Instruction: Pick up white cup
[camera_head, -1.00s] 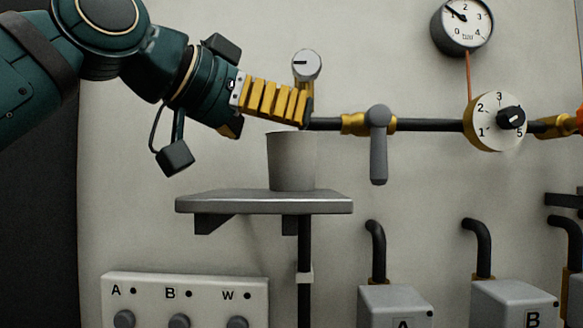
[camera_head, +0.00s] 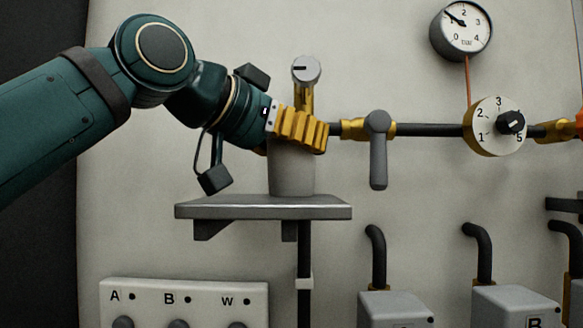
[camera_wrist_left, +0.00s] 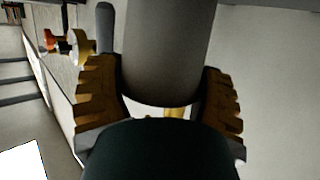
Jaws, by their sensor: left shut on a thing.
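The white cup (camera_head: 292,174) looks light grey and stands upright on a small grey shelf (camera_head: 264,207). My left gripper (camera_head: 305,133), with yellow ribbed fingers, is at the cup's upper part and hides its rim in the head view. In the left wrist view the cup (camera_wrist_left: 168,50) sits between the two fingers of the left gripper (camera_wrist_left: 160,100), one on each side. The gripper is shut on the cup. The cup's base still appears at the shelf top. My right gripper is not in view.
Behind the cup a pipe runs right, with a grey lever handle (camera_head: 379,160), a numbered dial (camera_head: 493,125) and a pressure gauge (camera_head: 461,28). A brass valve with a round head (camera_head: 306,69) rises just above the gripper. A panel marked A, B, W (camera_head: 184,300) is below.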

